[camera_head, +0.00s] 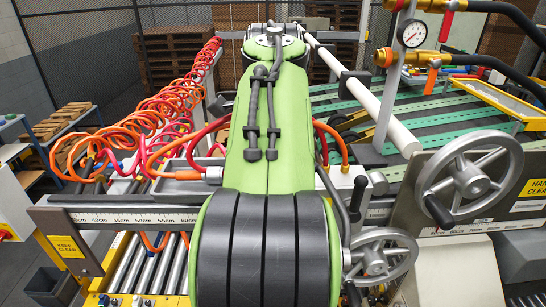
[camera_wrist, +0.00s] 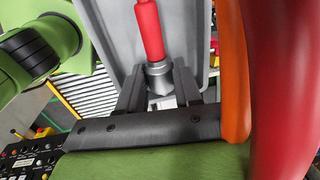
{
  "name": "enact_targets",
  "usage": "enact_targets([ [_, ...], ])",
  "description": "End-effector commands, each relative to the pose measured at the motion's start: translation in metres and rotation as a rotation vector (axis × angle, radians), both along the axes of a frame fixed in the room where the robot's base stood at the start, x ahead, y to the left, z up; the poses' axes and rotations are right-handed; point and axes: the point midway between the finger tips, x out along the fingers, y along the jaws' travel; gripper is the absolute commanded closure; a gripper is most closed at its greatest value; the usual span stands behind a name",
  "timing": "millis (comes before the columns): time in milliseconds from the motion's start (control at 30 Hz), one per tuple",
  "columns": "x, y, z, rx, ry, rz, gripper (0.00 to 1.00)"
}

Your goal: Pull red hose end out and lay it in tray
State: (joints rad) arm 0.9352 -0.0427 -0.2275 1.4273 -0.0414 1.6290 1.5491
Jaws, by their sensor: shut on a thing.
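In the wrist view my gripper (camera_wrist: 158,74) is shut on the red hose end (camera_wrist: 149,30), with its fingers on either side of the metal collar. The red sleeve points away from my gripper. Behind it is the grey tray (camera_wrist: 196,40); I cannot tell whether the hose end touches it. My gripper and the held end are hidden behind my arm there.
Thick red (camera_wrist: 285,80) and orange (camera_wrist: 234,70) hoses pass close on the right in the wrist view. Coiled orange and red hoses (camera_head: 150,115) crowd the left side. Handwheels (camera_head: 470,178) and a pressure gauge (camera_head: 412,33) stand at the right. A ruler rail (camera_head: 130,218) runs in front.

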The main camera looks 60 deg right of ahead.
Motion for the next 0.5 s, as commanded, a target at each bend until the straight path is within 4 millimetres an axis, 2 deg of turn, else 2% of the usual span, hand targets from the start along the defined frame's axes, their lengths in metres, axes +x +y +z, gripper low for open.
enact_targets([
  [267, 0.0, 0.0, -0.0013, 0.0, 0.0, 0.0, 1.0],
  [300, 0.0, 0.0, -0.0012, 0.0, 0.0, 0.0, 0.62],
  [467, 0.0, 0.0, -0.0012, 0.0, 0.0, 0.0, 0.37],
  [500, 0.0, 0.0, -0.0012, 0.0, 0.0, 0.0, 0.36],
])
